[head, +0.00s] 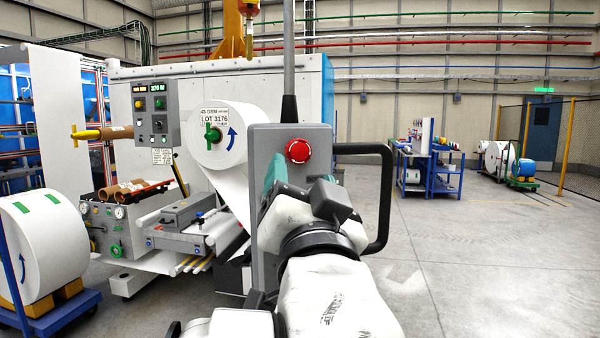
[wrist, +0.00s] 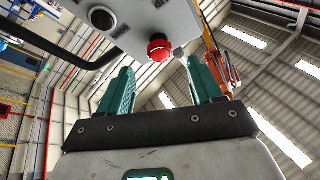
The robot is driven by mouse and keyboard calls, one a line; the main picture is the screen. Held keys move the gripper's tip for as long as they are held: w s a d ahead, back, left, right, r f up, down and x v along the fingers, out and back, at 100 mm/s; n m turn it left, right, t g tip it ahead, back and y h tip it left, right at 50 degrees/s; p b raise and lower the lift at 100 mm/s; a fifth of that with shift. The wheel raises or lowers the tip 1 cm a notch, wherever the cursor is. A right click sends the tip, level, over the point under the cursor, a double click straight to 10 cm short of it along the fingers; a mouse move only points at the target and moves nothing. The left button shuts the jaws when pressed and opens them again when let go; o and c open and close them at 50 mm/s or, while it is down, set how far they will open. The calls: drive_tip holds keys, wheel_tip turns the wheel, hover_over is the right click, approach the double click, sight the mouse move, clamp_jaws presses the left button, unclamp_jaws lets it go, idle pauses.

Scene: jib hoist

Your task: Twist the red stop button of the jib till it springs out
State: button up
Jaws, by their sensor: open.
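The red stop button (head: 298,151) is a round mushroom head on the upper face of the jib's grey control box (head: 262,215). In the wrist view the red button (wrist: 160,47) sits on the underside of the pale panel, just beyond the fingertips and roughly midway between them. My gripper (wrist: 160,66) is open, with its two teal fingers apart and nothing between them. In the head view only part of a teal finger shows, left of the wrist and just below the button; my arm hides the box's lower front.
A black round control (wrist: 102,18) lies beside the button on the panel. A black loop handle (head: 386,200) juts from the box's right side. Behind on the left stands a machine with a white roll (head: 215,150). The floor (head: 480,270) to the right is clear.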

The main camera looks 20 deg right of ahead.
drive_tip(key=v, duration=0.4)
drive_tip(key=shift+b, duration=0.35)
